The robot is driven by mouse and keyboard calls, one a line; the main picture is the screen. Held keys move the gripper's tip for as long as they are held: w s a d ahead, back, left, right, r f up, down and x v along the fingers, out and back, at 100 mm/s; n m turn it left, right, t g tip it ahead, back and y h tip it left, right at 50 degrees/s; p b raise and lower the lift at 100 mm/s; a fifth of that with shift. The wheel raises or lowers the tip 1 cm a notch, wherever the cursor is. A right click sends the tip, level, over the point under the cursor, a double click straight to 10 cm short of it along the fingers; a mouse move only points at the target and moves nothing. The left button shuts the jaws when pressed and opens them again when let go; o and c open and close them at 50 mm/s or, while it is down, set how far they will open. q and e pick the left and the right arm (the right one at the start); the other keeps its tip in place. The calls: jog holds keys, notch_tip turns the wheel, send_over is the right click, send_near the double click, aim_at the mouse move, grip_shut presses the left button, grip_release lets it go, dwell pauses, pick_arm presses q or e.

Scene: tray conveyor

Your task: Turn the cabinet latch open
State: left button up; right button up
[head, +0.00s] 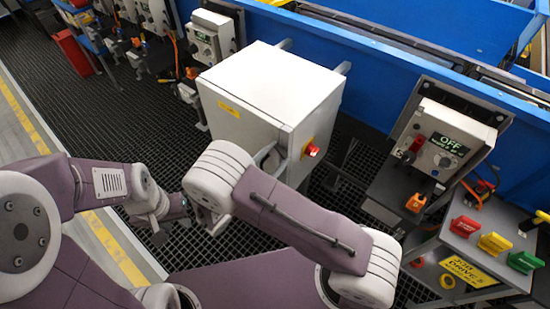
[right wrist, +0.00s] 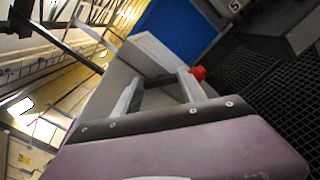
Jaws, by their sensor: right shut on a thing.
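The pale grey cabinet (head: 262,85) stands against the blue conveyor frame, with a yellow label on its front and its door looking closed. A red knob on a yellow plate (head: 311,150) sits on its right side. My right gripper (right wrist: 158,92) is at the cabinet's front, its two fingers reaching to a dark part between them, probably the latch; it is shut on it. The red knob (right wrist: 198,73) shows just beside the right finger. In the head view my right arm hides most of the contact. My left gripper (head: 158,222) is low, left of the cabinet, its fingers unclear.
A control box reading OFF (head: 440,140) stands right of the cabinet. More control boxes (head: 210,35) line the conveyor at the back left. Dark grated floor (head: 110,115) is clear to the left.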

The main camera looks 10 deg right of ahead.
jog(key=m+b, duration=0.2)
jog(key=m, duration=0.1)
jog(key=m+b, duration=0.1)
jog(key=m, duration=0.1)
jog(key=shift+f, duration=0.3)
jog(key=m+b, duration=0.3)
jog(key=m, duration=0.1)
jog(key=shift+r+m+b, duration=0.15)
jog(key=shift+m+b, duration=0.55)
jog(key=shift+b, duration=0.05)
jog(key=shift+r, duration=0.1)
jog(key=o, duration=1.1)
jog(key=shift+c, duration=0.2)
jog(key=o, duration=0.3)
jog(key=shift+w+d, duration=0.1)
